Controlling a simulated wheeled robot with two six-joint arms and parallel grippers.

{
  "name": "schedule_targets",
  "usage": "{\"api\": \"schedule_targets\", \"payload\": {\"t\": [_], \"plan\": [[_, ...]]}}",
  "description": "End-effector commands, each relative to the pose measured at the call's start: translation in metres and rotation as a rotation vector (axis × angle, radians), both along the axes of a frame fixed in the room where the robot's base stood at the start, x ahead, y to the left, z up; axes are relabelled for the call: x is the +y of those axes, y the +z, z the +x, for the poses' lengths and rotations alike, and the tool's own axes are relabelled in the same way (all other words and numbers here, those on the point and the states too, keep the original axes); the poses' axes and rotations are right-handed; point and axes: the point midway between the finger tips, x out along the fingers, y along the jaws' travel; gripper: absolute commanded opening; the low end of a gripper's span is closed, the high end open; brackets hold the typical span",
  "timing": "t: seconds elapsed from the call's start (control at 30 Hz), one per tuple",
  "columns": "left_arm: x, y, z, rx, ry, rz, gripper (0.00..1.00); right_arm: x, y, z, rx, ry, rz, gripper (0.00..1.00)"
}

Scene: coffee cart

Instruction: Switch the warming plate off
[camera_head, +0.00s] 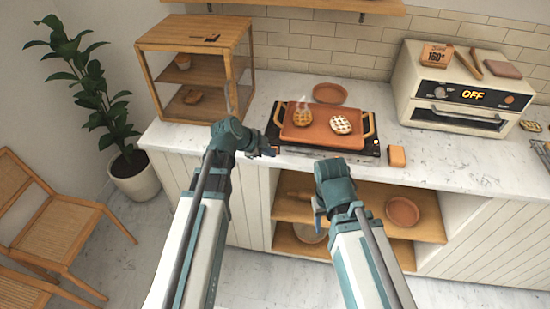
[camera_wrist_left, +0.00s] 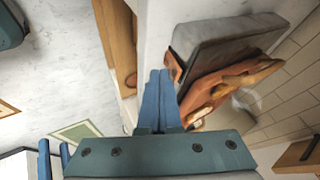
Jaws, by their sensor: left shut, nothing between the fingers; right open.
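The warming plate (camera_head: 352,157) is a flat black unit on the counter. An orange-brown tray (camera_head: 325,138) with wooden handles sits on it, holding two round pastries, with faint steam above the left one. Small details show on the plate's front strip at right; I cannot read a switch position. My left gripper (camera_head: 268,151) is at the plate's front left corner; whether it touches cannot be told. Its blue fingers (camera_wrist_left: 158,96) are shut and empty in the left wrist view, beside the tray (camera_wrist_left: 205,90). My right gripper (camera_head: 318,208) is open, lower, before the shelf; its fingertips are mostly hidden.
A small orange block (camera_head: 397,156) lies right of the plate. A cream oven (camera_head: 455,90) showing OFF stands at the back right. A wooden display case (camera_head: 195,65) stands left. An orange dish (camera_head: 330,93) lies behind the plate.

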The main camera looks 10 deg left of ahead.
Motion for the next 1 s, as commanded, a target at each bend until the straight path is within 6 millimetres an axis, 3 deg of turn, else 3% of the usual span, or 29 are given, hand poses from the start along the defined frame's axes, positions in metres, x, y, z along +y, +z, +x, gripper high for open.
{"api": "schedule_targets", "payload": {"t": [0.47,0.57,1.0], "plan": [[0.004,0.001,0.004,0.0,-0.001,0.0,0.0,0.0,0.001,0.0,0.0,0.0,0.0,0.5],[0.004,0.004,0.013,0.001,-0.002,0.0,0.0,0.0,0.004,0.0,0.0,0.0,0.0,0.5],[0.004,0.009,0.01,0.0,-0.001,0.0,0.0,0.0,0.009,0.0,0.0,0.0,0.0,0.5]]}}
